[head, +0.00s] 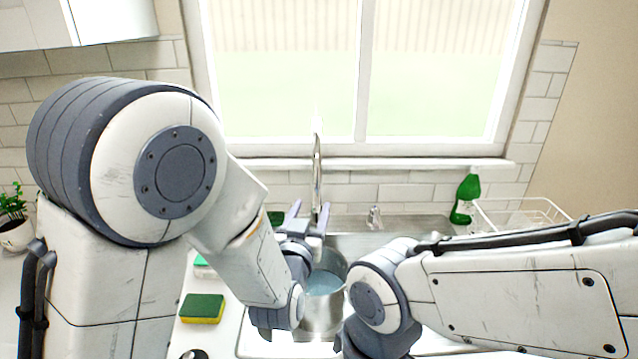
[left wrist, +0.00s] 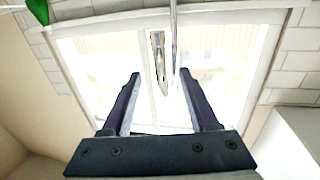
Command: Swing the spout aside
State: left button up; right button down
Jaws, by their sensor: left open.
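The chrome faucet spout (head: 317,170) rises behind the sink, in front of the window. It also shows in the left wrist view (left wrist: 173,38), where its tip hangs near the fingertips. My left gripper (head: 311,207) is open at the spout's lower part, one finger on each side in the head view. In the left wrist view, the open fingers (left wrist: 159,78) have the spout's tip just beyond the gap between them; I cannot tell whether they touch it. My right arm comes in from the right, and its gripper fingers are out of sight.
A metal pot (head: 320,312) with bluish content stands in the sink (head: 425,342) below my left gripper. A green bottle (head: 466,196) and a wire rack (head: 520,213) are at the right. A green and yellow sponge (head: 202,309) lies on the left counter. My right arm crosses the right side.

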aim_at(319, 185)
pick_arm(q)
jog(key=w+p, duration=0.1)
jog(key=w, duration=0.2)
jog(key=w+d+p, duration=0.1)
jog(key=w, duration=0.2)
jog(key=w+p, duration=0.1)
jog(key=w, duration=0.2)
jog(key=shift+d+r+p, duration=0.15)
jog(key=shift+d+p, duration=0.15)
jog(key=shift+d, duration=0.1)
jog(key=shift+w+d, duration=0.1)
jog(key=shift+w, duration=0.4)
grip_shut()
dwell(0.5)
